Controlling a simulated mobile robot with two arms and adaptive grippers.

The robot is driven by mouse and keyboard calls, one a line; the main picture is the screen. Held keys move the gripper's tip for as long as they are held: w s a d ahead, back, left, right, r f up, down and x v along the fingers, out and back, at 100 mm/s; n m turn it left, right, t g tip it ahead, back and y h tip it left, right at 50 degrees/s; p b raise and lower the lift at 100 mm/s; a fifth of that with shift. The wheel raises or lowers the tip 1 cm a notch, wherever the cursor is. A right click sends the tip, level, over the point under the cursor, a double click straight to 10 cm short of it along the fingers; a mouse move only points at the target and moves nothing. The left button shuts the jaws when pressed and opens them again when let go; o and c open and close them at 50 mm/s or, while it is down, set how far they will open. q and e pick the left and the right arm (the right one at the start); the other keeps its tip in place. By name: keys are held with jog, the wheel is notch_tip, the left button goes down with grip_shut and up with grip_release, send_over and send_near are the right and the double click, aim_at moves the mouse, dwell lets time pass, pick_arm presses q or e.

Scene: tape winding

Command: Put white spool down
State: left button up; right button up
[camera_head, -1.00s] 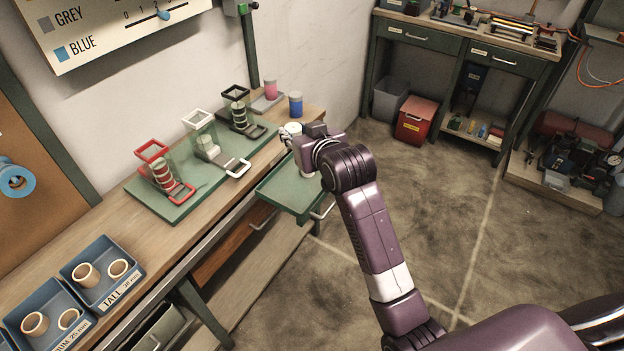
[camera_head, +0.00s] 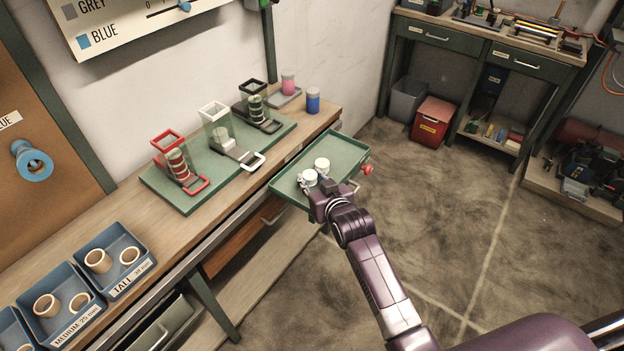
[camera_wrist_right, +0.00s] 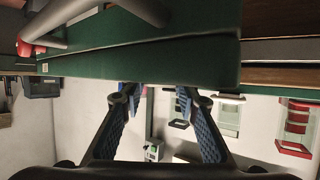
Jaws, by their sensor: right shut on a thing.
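My right gripper (camera_head: 312,183) is at the near left part of a green tray (camera_head: 345,152) that sticks out from the bench's right end. It is shut on a white spool (camera_head: 309,177), low over or on the tray; I cannot tell whether the spool touches it. A second white spool (camera_head: 322,164) stands in the tray just beyond. In the right wrist view, the right gripper's fingers (camera_wrist_right: 155,105) show apart with the tray's green side (camera_wrist_right: 150,62) above them in the picture; the held spool is not clear there. My left gripper is not in view.
A green board (camera_head: 190,190) on the bench carries red, white and black frames with spools. A blue spool (camera_head: 313,100) and a pink spool (camera_head: 288,82) stand behind. Blue bins (camera_head: 110,280) hold wooden rings at left. The tray's far right part is clear.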

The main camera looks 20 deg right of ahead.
jog(key=shift+f, duration=0.15)
jog(key=o, duration=0.8)
jog(key=shift+s+r, duration=0.15)
jog(key=shift+r, duration=0.05)
jog(key=v, duration=1.1)
jog(key=shift+s+r, duration=0.1)
jog(key=shift+s, duration=0.25)
